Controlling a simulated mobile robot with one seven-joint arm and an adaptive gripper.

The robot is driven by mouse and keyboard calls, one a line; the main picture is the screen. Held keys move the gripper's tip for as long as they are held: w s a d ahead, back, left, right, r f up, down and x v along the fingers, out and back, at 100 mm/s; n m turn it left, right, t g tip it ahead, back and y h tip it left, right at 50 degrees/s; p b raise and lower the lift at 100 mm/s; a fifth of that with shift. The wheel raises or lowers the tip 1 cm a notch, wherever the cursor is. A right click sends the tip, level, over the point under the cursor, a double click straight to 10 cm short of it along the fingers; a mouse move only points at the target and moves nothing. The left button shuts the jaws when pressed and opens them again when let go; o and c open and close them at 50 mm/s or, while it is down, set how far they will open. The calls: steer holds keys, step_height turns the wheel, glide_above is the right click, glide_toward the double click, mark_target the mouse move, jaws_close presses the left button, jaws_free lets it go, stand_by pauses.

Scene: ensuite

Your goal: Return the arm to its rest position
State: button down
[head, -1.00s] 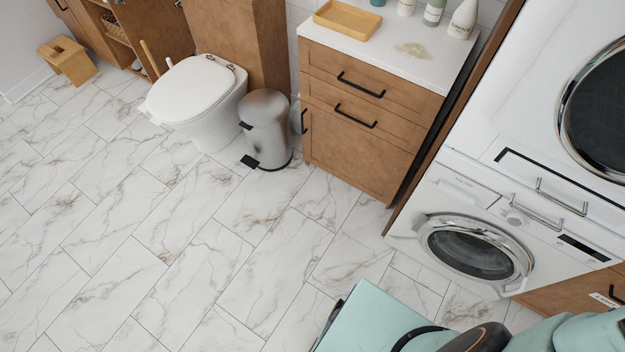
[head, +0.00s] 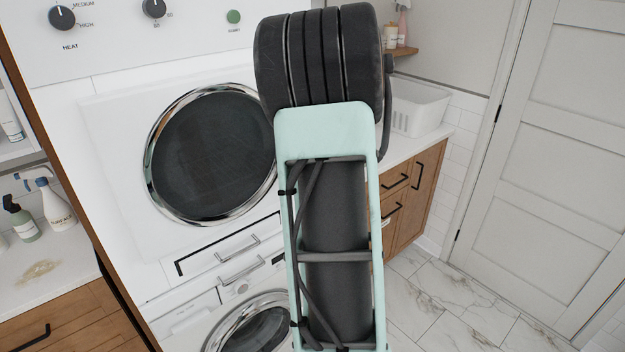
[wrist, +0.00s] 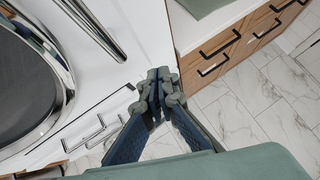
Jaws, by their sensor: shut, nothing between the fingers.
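My gripper (wrist: 158,90) shows in the wrist view with its two fingers together at the tips, shut and empty. It hangs in the air in front of the white stacked machines and the wooden cabinet, with marble floor below. In the head view my arm stands upright across the middle of the picture, and the gripper itself cannot be made out there.
A white stacked dryer (head: 105,120) and washer (head: 205,325) stand close behind my arm. A wooden cabinet (head: 415,200) with a white basket (head: 418,108) is to the right. A counter (head: 50,265) with bottles is at left. Floor (head: 455,300) is clear before the door (head: 545,150).

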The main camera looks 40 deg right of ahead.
steer(key=d+p+v, duration=0.1)
steer(key=d+v, duration=0.1)
steer(key=v, duration=0.7)
steer(key=shift+s+d+r, duration=0.25)
steer(key=shift+s+r, duration=0.05)
steer(key=shift+s, duration=0.3)
